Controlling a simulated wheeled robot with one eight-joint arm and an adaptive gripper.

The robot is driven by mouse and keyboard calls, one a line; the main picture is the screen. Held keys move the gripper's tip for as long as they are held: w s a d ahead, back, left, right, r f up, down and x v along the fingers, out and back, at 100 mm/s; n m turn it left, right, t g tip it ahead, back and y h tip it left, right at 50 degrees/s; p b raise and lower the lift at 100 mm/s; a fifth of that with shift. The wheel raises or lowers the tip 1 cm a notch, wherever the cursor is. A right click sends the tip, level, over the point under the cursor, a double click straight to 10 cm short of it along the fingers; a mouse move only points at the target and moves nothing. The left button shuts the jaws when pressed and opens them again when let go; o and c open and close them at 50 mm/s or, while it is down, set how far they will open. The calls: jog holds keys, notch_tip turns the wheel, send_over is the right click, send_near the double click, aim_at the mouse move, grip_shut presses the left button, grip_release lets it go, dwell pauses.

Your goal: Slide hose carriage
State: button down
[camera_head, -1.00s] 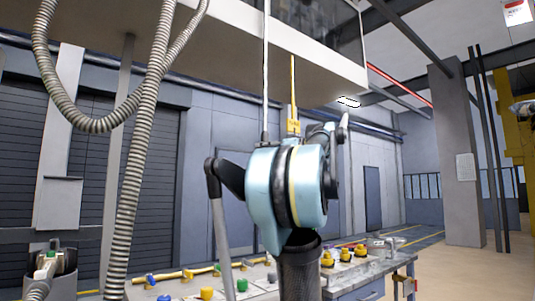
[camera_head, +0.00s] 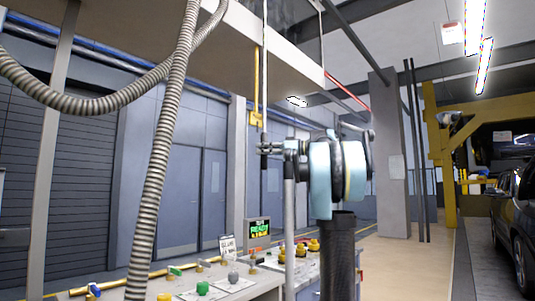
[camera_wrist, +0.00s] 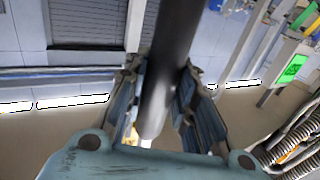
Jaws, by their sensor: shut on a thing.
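In the wrist view, my gripper (camera_wrist: 163,85) has its blue-grey fingers shut around a dark round rod (camera_wrist: 178,40). The rod passes between the fingers and ends in a pale tip near the palm. In the head view, a thin upright rod (camera_head: 264,70) hangs from overhead, and its lower end meets dark parts of my arm. A ribbed grey-beige hose (camera_head: 160,170) hangs in loops at the left; ribbed hose also shows at lower right in the wrist view (camera_wrist: 293,140). The carriage itself is not clearly visible.
A white overhead housing (camera_head: 215,55) is above. A bench (camera_head: 265,280) with coloured knobs and valves stands low in front. A lit display (camera_head: 259,228) stands behind it. A grey column (camera_head: 390,150) and a dark car (camera_head: 517,215) are at right, with open floor (camera_head: 405,255) between.

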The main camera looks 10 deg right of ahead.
jog(key=shift+w+d, duration=0.25)
jog(key=c, duration=1.3)
grip_release()
jog(key=v, duration=1.2)
